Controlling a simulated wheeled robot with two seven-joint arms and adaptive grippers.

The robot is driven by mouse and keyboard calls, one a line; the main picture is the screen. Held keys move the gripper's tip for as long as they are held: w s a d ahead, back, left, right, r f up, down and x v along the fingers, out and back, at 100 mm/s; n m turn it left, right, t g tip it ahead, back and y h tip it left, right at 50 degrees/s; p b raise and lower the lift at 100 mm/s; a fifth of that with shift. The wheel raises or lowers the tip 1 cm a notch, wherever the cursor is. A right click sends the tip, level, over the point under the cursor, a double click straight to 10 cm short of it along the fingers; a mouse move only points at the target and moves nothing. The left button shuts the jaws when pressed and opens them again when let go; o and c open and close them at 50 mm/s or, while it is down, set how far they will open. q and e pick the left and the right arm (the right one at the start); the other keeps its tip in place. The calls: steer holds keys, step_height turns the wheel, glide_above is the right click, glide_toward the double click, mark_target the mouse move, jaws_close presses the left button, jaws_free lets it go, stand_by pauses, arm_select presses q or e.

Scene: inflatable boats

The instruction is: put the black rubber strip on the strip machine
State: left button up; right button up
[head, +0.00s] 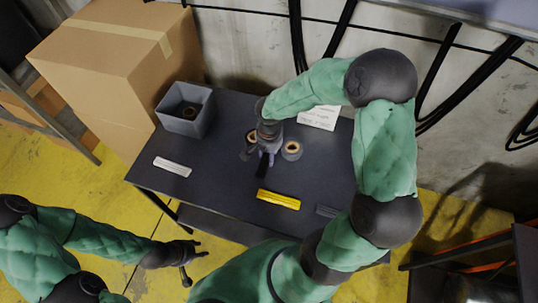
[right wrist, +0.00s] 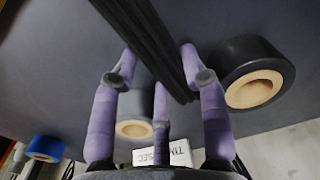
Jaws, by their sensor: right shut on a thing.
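The black rubber strip (head: 262,168) is in my right gripper (head: 267,156), over the middle of the dark table (head: 225,150). In the right wrist view the strip (right wrist: 150,35) runs long and dark between the purple fingers of my right gripper (right wrist: 158,75), which is shut on it. Whether the strip touches the table is unclear. My left gripper (head: 198,265) is apart from the table, at the lower left, with fingers spread and nothing between them. I cannot pick out a strip machine for certain.
A white bar (head: 172,167), yellow bar (head: 278,199) and dark grey piece (head: 326,211) lie on the table. A grey bin (head: 170,123) and cardboard box (head: 115,65) stand left.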

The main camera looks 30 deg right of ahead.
steer(key=shift+r, duration=0.15)
steer(key=shift+f, duration=0.25)
steer(key=o, duration=1.3)
steer(key=shift+r, duration=0.2)
